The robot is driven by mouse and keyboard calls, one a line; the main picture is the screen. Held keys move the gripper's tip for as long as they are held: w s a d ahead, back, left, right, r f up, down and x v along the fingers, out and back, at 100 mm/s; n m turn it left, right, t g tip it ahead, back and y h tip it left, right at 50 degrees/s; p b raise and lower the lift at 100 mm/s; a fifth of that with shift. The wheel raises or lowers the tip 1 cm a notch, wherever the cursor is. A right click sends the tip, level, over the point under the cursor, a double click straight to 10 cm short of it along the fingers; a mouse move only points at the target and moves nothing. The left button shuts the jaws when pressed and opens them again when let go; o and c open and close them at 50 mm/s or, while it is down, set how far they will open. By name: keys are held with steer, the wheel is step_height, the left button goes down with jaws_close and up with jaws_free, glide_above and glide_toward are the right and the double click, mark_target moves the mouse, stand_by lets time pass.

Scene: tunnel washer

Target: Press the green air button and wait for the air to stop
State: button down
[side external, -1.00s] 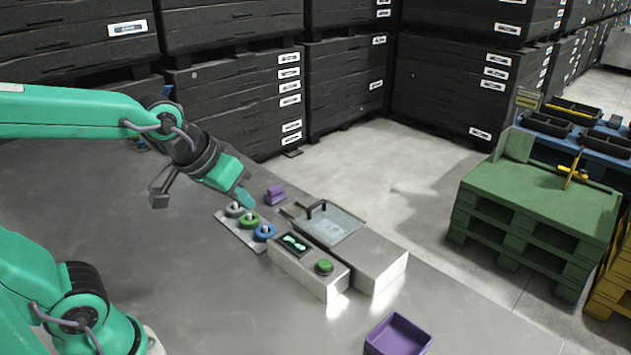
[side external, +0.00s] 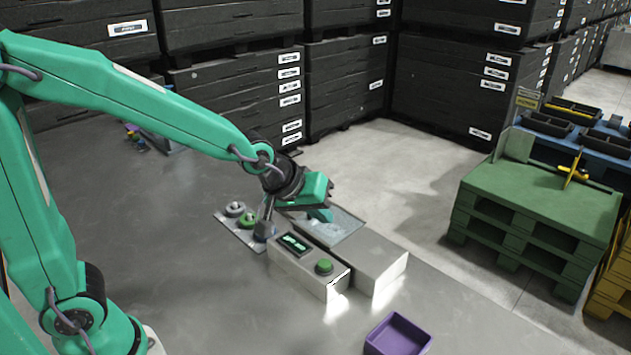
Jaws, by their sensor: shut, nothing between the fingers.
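A metal box (side external: 307,277) stands on the steel table with a dark panel (side external: 295,243) showing lit green symbols. A round green button (side external: 324,267) sits on its near right end. A plate (side external: 232,222) to the left carries a grey knob (side external: 236,209) and a green knob (side external: 247,219); a blue one beside them is mostly covered by my gripper. My gripper (side external: 320,214) is shut and empty. It is over the lidded metal unit (side external: 372,258) behind the panel, up and left of the green button and apart from it. It hides the lid's handle.
Green pallets (side external: 540,210) stand to the right, and stacked black crates (side external: 340,85) line the back. The table left of the knob plate is mostly clear.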

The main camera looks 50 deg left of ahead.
mark_target(322, 265)
steer(key=shift+w+d+f, duration=0.1)
steer(key=shift+f, duration=0.1)
stand_by(0.4)
steer(key=shift+f, duration=4.3)
steer(key=shift+d+f, duration=0.1)
steer(key=shift+f, duration=0.85)
steer(key=shift+r, duration=0.95)
steer(key=shift+r, duration=0.15)
steer(key=shift+r, duration=2.35)
